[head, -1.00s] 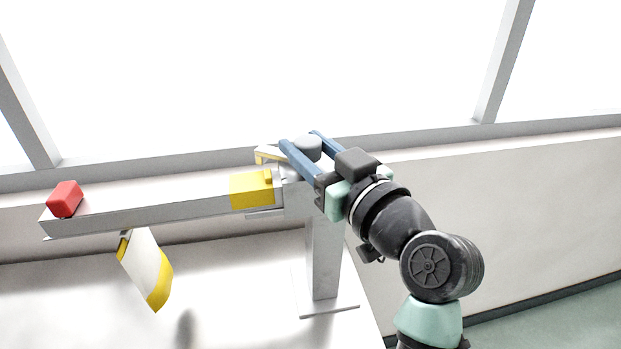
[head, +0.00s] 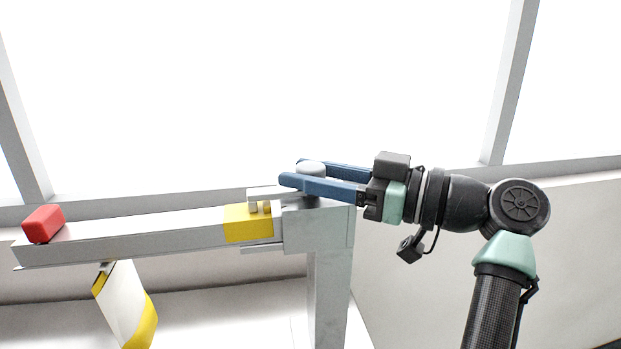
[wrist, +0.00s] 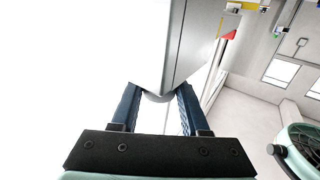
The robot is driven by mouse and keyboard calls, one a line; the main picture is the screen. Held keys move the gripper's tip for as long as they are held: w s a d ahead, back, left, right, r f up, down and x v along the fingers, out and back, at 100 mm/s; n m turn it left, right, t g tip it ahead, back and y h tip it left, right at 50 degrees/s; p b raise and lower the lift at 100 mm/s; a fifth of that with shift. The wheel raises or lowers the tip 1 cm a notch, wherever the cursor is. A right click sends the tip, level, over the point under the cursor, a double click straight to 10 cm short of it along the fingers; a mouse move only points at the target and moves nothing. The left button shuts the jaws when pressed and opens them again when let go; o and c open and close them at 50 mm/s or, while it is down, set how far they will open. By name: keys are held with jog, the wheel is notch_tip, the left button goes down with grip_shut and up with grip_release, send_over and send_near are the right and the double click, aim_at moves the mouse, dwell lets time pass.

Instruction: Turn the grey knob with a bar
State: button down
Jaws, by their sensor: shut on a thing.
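The round grey knob (head: 312,169) sits on top of the grey post (head: 328,265). My gripper (head: 293,171) comes in from the right, about level, with its two blue fingers on either side of the knob. It is shut on the knob, which also shows between the fingers in the wrist view (wrist: 157,97). The near finger hides part of the knob. A short pale bar (head: 266,193) reaches left from beside the knob, above the yellow block (head: 247,224). I cannot tell how the bar joins the knob.
A long grey beam (head: 130,236) runs left from the post. A red block (head: 43,223) stands on its far left end. A white and yellow panel (head: 127,300) hangs below the beam. Bright windows are behind, and the space above is clear.

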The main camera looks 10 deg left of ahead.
jog(key=shift+f, duration=0.1)
dwell(0.3)
jog(key=shift+c, duration=2)
grip_release()
jog(key=shift+d, duration=0.1)
jog(key=b+v, duration=0.1)
jog(key=v, duration=1.1)
jog(key=shift+d+b, duration=0.3)
jog(key=shift+d, duration=0.05)
